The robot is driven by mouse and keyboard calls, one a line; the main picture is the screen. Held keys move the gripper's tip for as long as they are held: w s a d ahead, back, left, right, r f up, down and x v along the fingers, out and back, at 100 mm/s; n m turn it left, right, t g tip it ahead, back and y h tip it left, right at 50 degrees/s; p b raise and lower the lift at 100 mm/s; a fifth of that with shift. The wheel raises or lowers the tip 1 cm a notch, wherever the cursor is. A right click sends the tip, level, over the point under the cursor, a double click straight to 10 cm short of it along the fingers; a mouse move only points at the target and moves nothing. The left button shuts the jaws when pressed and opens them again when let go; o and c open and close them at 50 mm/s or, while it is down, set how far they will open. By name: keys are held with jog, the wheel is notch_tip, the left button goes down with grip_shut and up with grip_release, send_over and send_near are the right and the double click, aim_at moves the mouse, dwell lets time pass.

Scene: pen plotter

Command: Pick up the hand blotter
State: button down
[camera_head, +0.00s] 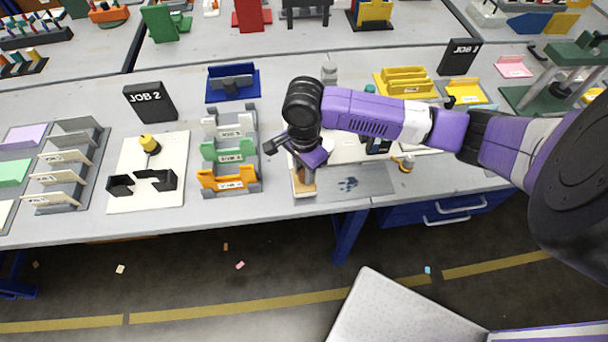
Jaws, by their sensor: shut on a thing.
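The hand blotter (304,188) appears as a small wood-coloured and white piece near the table's front edge, left of a grey mat with dark blue ink marks (347,184). My gripper (302,170) reaches down over it from above and is shut on it. The gripper body and wrist hide the blotter's upper part. I cannot tell whether its underside touches the surface below.
Left of my gripper stands a rack with white, green and orange holders (231,165). A white board (160,185) with black brackets and a JOB 2 sign (150,102) are further left. Blue drawers (440,210) are below.

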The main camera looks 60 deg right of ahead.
notch_tip(320, 180, up, 18)
jog(key=p, duration=0.1)
jog(key=c, duration=1.8)
grip_release()
jog(key=shift+f, duration=0.1)
jog(key=shift+c, duration=0.2)
grip_shut()
jog(key=shift+r+p, duration=0.2)
jog(key=shift+p, duration=0.1)
